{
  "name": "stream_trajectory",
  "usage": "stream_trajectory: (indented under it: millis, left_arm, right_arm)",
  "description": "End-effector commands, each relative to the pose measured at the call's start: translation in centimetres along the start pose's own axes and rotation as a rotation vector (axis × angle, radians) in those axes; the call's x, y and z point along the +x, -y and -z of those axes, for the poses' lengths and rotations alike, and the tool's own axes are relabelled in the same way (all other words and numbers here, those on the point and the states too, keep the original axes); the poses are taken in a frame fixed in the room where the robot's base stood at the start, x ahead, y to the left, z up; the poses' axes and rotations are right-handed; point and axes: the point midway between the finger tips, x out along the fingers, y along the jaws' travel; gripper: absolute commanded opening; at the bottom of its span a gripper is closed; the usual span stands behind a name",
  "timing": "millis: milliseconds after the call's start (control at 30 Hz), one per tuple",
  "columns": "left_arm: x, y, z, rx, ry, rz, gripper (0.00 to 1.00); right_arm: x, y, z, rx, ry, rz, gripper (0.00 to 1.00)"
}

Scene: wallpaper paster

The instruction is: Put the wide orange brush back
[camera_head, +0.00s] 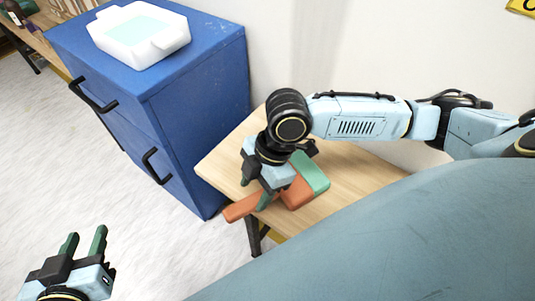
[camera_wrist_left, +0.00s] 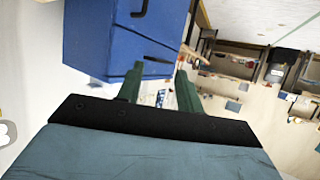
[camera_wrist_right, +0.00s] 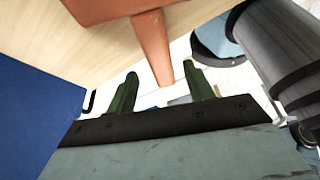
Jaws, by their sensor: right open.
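The wide orange brush (camera_head: 297,194) lies on the wooden table. Its orange handle points left past the table's edge, and its green end (camera_head: 314,172) points to the back right. My right gripper (camera_head: 256,196) is at the handle, with its fingers apart. In the right wrist view, the orange handle (camera_wrist_right: 153,48) reaches in between the two open fingers, with space on both sides. The gripper and wrist hide part of the brush in the head view. My left gripper (camera_head: 85,241) is open and empty over the floor at the lower left.
A blue drawer cabinet (camera_head: 195,105) with black handles stands left of the wooden table (camera_head: 220,166). A white tray (camera_head: 140,52) with a pale green inside sits on it. A wall is behind. The floor at left is clear.

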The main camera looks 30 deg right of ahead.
Motion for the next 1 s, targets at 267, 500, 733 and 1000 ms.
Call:
stream_trajectory:
  millis: [267, 500, 733, 1000]
  left_arm:
    - [-1.8, 1.1, -5.0, -0.003, 0.31, 0.027, 0.36]
    - [-4.6, 1.9, -9.0, -0.012, 0.574, 0.049, 0.36]
    - [-7.6, 2.8, -13.0, -0.019, 0.84, 0.073, 0.36]
    - [-6.5, 3.5, -15.7, -0.01, 0.884, 0.083, 0.36]
  right_arm:
    - [-2.6, 0.0, 0.0, 0.0, 0.001, 0.0, 0.52]
    - [-4.7, 0.0, 0.1, 0.0, 0.0, -0.001, 0.52]
    - [-7.9, -0.1, 0.1, 0.0, 0.001, -0.002, 0.52]
    - [-9.9, 0.0, 0.1, 0.0, 0.0, 0.0, 0.52]
